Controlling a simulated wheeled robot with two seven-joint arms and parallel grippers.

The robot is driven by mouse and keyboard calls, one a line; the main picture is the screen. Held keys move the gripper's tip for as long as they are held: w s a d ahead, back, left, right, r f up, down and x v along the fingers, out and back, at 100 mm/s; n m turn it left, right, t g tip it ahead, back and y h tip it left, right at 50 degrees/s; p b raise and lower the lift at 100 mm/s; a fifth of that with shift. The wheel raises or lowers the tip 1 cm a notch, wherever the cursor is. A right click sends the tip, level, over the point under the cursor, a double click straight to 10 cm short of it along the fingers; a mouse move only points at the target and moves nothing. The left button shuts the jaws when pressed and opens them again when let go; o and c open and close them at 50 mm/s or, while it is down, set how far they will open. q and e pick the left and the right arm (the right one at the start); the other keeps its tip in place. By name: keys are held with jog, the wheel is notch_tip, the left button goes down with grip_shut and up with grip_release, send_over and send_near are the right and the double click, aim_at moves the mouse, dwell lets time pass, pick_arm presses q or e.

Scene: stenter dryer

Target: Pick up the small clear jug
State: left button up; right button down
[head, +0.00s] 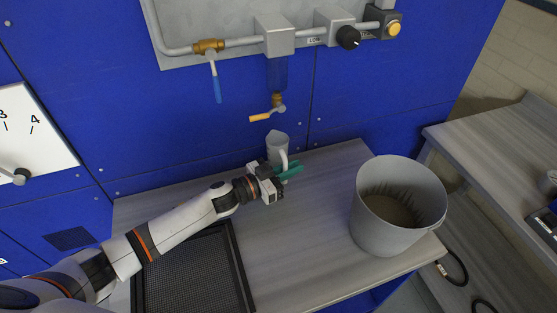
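The small clear jug (275,142) stands upright at the back of the grey worktop, close to the blue wall and below a small tap. It looks pale and see-through, with its handle on the right side. My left gripper (291,170) reaches in from the left, its green fingers at the lower part of the jug's handle. The gripper hides the jug's base. Whether the fingers are closed on the handle or only beside it cannot be made out. My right gripper is out of view.
A large grey bucket (378,237) stands on the right of the worktop (290,250). A black mesh tray (195,280) lies at the front left, under my arm. The tap (277,106) with an orange lever hangs above the jug. The worktop between tray and bucket is clear.

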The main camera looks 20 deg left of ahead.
pick_arm(q)
grip_shut()
jog(key=shift+r, duration=0.1)
jog(key=shift+s+d+r, duration=0.1)
jog(key=shift+r, duration=0.05)
notch_tip(320, 180, up, 7)
jog(key=s+d+b, duration=0.4)
jog(key=s+d, duration=0.7)
jog(key=s, duration=0.5)
jog(key=shift+s+f, duration=0.2)
jog(key=shift+f, duration=0.05)
jog(key=shift+w, duration=0.1)
